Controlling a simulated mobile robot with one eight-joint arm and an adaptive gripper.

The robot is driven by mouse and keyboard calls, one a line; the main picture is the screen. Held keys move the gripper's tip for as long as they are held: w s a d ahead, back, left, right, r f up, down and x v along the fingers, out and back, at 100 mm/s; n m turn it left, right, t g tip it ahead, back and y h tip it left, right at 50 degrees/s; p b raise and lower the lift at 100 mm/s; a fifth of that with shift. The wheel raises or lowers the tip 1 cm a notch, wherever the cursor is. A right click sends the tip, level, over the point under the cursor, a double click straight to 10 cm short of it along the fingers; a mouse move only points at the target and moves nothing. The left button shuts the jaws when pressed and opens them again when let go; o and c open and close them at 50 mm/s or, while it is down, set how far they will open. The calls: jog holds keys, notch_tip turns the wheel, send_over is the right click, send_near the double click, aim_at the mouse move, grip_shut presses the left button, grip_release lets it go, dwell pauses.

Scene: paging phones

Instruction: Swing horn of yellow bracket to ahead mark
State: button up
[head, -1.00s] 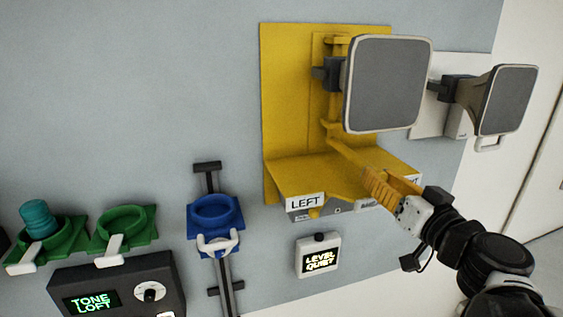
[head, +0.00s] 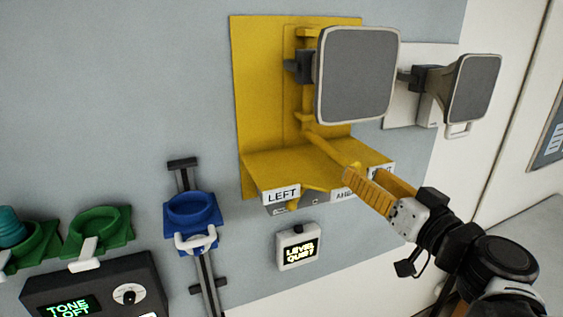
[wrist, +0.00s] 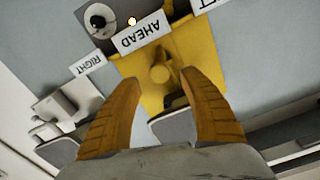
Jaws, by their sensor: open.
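The yellow bracket (head: 262,90) is fixed to the wall panel and carries a grey-faced horn (head: 358,75), which faces right and toward the camera. A yellow lever (head: 330,148) runs from the bracket's post out over its shelf. Labels LEFT (head: 281,195) and AHEAD (head: 343,194) are on the shelf's front edge; the third label is partly hidden by my gripper. My gripper (head: 366,175) is open at the lever's outer end. In the wrist view, the lever's rounded yellow end (wrist: 160,73) lies between or just beyond my fingertips (wrist: 159,80), close to the AHEAD label (wrist: 143,36). Contact cannot be told.
A second horn (head: 472,88) on a white plate is to the right. A blue holder (head: 190,212) on a rail, green holders (head: 98,230), a LEVEL QUIET display (head: 298,250) and a TONE LOFT box (head: 95,285) are lower left. Bare panel lies left of the bracket.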

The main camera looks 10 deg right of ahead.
jog(key=s+d, duration=0.1)
jog(key=s, duration=0.6)
jog(key=shift+s, duration=0.25)
jog(key=shift+d, duration=0.1)
jog(key=a+f+g+h+b, duration=0.1)
jog(key=a+f+g+b, duration=0.2)
jog(key=f+b, duration=0.9)
jog(key=s+a+f+g+h+b, duration=0.1)
jog(key=a+f+g+b, duration=0.2)
jog(key=f+b, duration=1)
jog(key=a+f+n+g+h+b, duration=0.1)
jog(key=a+f+g+b, duration=0.2)
jog(key=f+b, duration=1)
notch_tip(320, 180, down, 19)
jog(key=shift+s+f+g, duration=0.1)
jog(key=shift+s+g, duration=0.3)
jog(key=shift+g, duration=0.4)
